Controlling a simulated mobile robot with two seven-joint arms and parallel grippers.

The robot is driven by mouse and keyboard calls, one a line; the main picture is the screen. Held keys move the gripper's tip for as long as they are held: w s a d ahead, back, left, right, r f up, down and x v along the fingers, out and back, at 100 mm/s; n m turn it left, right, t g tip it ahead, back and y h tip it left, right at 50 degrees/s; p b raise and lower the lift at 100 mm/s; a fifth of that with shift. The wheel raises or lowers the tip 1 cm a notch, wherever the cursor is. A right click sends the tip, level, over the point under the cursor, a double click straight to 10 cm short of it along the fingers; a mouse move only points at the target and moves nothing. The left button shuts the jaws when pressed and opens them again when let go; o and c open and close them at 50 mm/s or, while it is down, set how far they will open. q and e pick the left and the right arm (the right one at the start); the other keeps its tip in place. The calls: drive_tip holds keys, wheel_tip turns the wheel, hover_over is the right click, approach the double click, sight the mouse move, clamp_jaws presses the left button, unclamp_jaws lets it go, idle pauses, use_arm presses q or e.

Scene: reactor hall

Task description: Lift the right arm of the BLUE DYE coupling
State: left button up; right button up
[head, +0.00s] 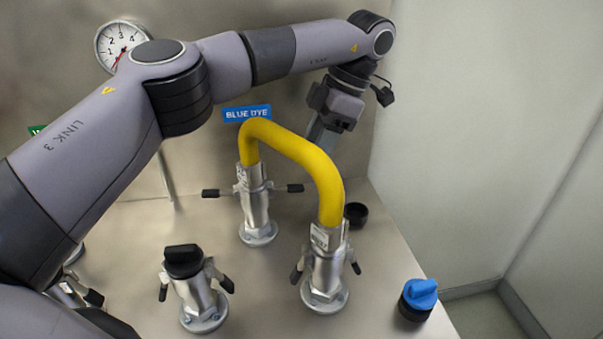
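The BLUE DYE coupling (254,205) is a silver fitting under the blue BLUE DYE sign (247,113), at the rear end of a yellow hose (297,148). Its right arm (295,188), with a black grip, sticks out roughly level to the right. Its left arm (211,193) sticks out roughly level to the left. My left gripper (316,132) is above and to the right of the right arm, apart from it, pointing down behind the hose. The hose partly hides its fingers, so their opening is unclear. My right gripper is out of view.
The hose's front end sits on another silver coupling (325,272) with its arms hanging down. A black-capped coupling (190,290) stands front left. A black cap (356,213) and a blue cap (418,298) lie right. A gauge (121,45) is on the back wall.

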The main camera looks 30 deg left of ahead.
sight(295, 186)
use_arm(q)
drive_tip(key=shift+x, duration=3.55)
drive_tip(key=shift+r, duration=0.1)
clamp_jaws()
